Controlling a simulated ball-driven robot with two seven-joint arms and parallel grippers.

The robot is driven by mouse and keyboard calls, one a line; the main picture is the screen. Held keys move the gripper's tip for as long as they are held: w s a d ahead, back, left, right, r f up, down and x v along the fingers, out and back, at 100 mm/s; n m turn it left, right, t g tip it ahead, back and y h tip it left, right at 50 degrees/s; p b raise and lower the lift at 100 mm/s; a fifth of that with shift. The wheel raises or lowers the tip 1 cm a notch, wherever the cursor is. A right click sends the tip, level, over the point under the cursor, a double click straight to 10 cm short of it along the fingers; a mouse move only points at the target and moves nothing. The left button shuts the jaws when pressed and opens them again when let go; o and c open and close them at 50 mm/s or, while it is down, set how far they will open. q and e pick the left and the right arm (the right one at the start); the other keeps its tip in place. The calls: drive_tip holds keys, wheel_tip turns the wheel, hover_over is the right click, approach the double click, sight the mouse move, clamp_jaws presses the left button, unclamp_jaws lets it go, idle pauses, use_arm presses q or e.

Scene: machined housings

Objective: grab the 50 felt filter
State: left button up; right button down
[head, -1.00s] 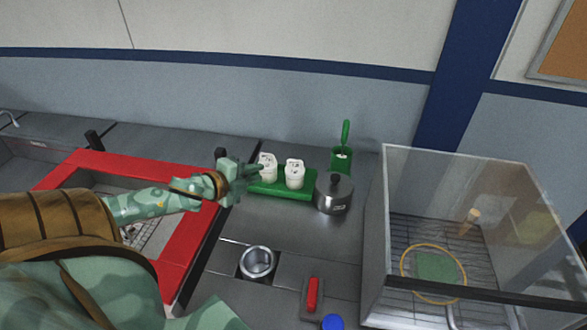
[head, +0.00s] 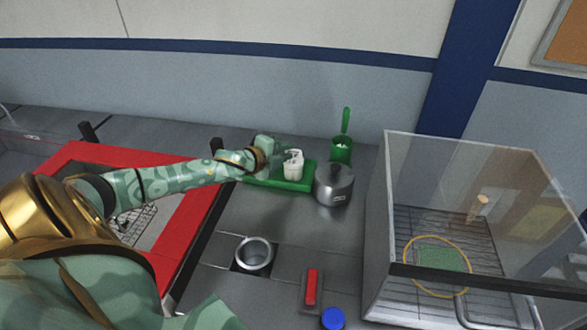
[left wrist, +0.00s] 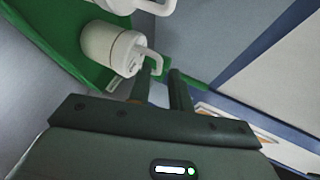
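Two white, handled cylindrical pieces stand on a green tray (head: 297,187) on the counter. I cannot read a "50" on either, so I cannot tell which one is the felt filter. In the head view one white piece (head: 293,165) shows and my left gripper (head: 268,147) hides the other. In the left wrist view a white piece (left wrist: 108,47) with a hooked handle is just ahead of my left gripper (left wrist: 163,68). Its two fingers are apart, their tips close to the handle; contact is unclear. A second white piece (left wrist: 155,6) is cut off at the top. My right gripper is not in view.
A metal pot (head: 333,187) and a green bin (head: 341,151) with an upright handle stand right of the tray. A metal cup (head: 254,255), red switch (head: 312,287) and blue cap (head: 332,318) are nearer. A clear-walled box (head: 440,190) stands at right.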

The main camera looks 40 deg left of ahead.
sight(293, 150)
use_arm(q)
drive_tip(key=x, duration=0.3)
drive_tip(key=shift+w+f+b, duration=0.25)
drive_tip(key=shift+w+b, duration=0.1)
clamp_jaws()
drive_tip(key=shift+s, duration=0.1)
